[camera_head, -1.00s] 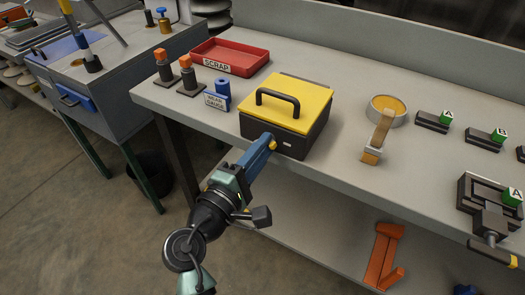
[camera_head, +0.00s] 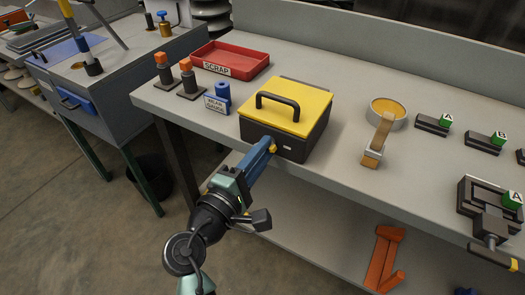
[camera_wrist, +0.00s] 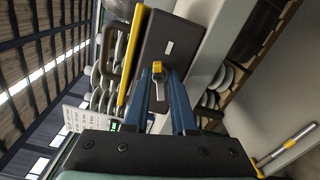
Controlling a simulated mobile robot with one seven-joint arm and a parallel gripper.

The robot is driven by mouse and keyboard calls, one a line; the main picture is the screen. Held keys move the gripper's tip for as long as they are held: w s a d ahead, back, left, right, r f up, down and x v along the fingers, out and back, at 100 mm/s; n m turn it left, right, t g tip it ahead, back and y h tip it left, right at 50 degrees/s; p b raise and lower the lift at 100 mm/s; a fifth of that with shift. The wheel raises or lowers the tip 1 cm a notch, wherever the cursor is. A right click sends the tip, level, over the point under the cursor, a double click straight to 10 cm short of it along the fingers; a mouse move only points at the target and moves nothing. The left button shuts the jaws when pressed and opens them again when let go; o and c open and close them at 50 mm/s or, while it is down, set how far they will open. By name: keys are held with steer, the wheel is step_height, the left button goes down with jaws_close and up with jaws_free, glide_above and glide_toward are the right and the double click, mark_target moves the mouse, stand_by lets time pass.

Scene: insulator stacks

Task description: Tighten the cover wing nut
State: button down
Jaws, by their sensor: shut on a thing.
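The cover wing nut (camera_head: 272,149) is a small yellow piece on the dark front of a box (camera_head: 303,146) with a yellow cover (camera_head: 309,99) and a black handle (camera_head: 279,99). My gripper (camera_head: 268,144) reaches up to that front face with its blue fingers. In the wrist view the wing nut (camera_wrist: 158,67) shows between the tips of my gripper (camera_wrist: 157,78), which is shut on it. A grey stem hangs below the yellow part. The contact of the fingers on its sides is partly hidden in the head view.
A red scrap tray (camera_head: 242,67), a blue wear gauge (camera_head: 222,93) and two orange-topped posts stand left of the box. A round yellow-topped dish (camera_head: 388,108) with a strap and a vise (camera_head: 488,200) are to the right. Bench surface between box and dish is clear.

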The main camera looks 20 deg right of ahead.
steer(key=c, duration=0.9)
jaws_free()
steer(key=shift+s, duration=0.1)
steer(key=p+v, duration=0.1)
steer(key=v, duration=1.2)
steer(key=shift+p, duration=0.3)
